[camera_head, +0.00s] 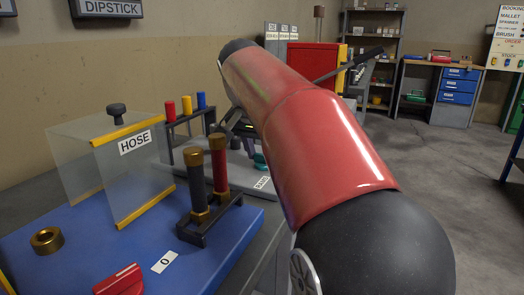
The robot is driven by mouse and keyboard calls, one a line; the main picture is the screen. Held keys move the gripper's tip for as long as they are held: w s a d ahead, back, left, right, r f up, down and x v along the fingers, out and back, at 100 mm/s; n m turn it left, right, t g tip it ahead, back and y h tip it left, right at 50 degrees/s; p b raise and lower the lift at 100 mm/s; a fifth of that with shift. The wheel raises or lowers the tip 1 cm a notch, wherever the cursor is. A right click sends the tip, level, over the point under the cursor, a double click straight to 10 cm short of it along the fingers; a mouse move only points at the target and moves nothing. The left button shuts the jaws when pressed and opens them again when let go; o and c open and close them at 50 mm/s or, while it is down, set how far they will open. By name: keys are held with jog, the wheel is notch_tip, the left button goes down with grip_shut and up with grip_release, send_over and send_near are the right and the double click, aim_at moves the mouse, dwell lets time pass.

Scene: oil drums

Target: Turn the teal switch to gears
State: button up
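A small teal piece (260,160), which looks like the teal switch, shows just left of my red arm on a grey surface beyond the blue bench mat. My arm hides part of it, so I cannot tell which way it points. A small white label (262,183) lies in front of it, too small to read. Dark parts that appear to belong to my gripper (243,128) show above and beside the teal piece, mostly behind my arm. I cannot see whether the fingers touch it or what is between them.
A clear box marked HOSE (128,165) stands on the blue mat (60,235). A rack with two upright cylinders (207,190) stands near the teal piece. A brass ring (46,240) and a red block (120,281) lie in front. Shelves stand behind.

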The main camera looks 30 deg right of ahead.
aim_at(257, 174)
jog(key=o, duration=1)
jog(key=v, duration=0.8)
jog(key=shift+f, duration=0.1)
